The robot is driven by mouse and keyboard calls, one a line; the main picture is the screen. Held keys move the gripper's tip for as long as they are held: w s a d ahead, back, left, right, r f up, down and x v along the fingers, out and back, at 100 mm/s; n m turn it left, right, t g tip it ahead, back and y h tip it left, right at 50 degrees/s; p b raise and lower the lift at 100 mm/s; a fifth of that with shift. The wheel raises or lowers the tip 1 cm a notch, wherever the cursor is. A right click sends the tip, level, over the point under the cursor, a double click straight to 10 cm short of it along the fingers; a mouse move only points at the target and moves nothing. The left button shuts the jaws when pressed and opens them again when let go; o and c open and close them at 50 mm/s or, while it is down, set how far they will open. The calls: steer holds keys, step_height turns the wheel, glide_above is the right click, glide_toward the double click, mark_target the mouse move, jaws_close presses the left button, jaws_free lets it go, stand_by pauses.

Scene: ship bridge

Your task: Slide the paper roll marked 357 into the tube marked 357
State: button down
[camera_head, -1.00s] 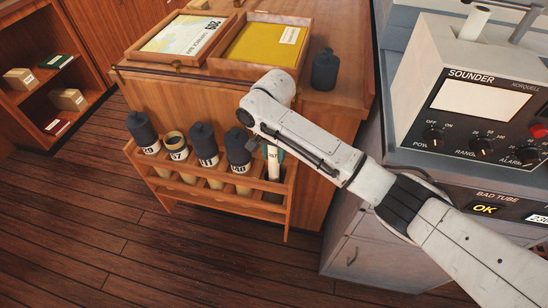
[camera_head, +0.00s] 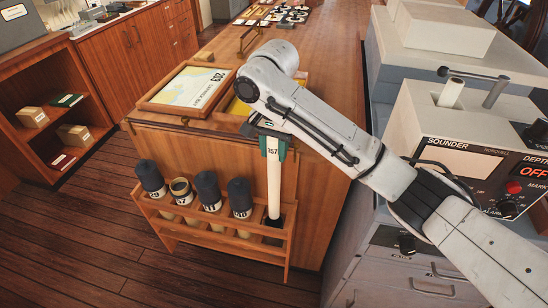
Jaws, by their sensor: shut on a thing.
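The paper roll marked 357 (camera_head: 274,185) is long, white and upright. My gripper (camera_head: 273,146) has green fingers shut on its upper part, just around the 357 label. The roll's lower end is at the right end of the wooden rack (camera_head: 223,242), over a dark slot; I cannot tell whether it is clear of it. The open tube (camera_head: 181,190) stands second from the left in the rack, without a cap and with a pale rim. Its label is too small to read fully now; a second ago it showed 57.
The rack fronts a wooden cabinet with a chart tray (camera_head: 186,88) on top. The sounder console (camera_head: 455,150) is at the right. Wooden floor lies clear at the left.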

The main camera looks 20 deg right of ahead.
step_height(320, 180, up, 6)
steer(key=shift+f+p, duration=0.2)
steer(key=shift+p, duration=0.5)
step_height(320, 180, up, 5)
steer(key=p, duration=0.7)
steer(key=shift+r, duration=0.2)
steer(key=shift+f, duration=0.15)
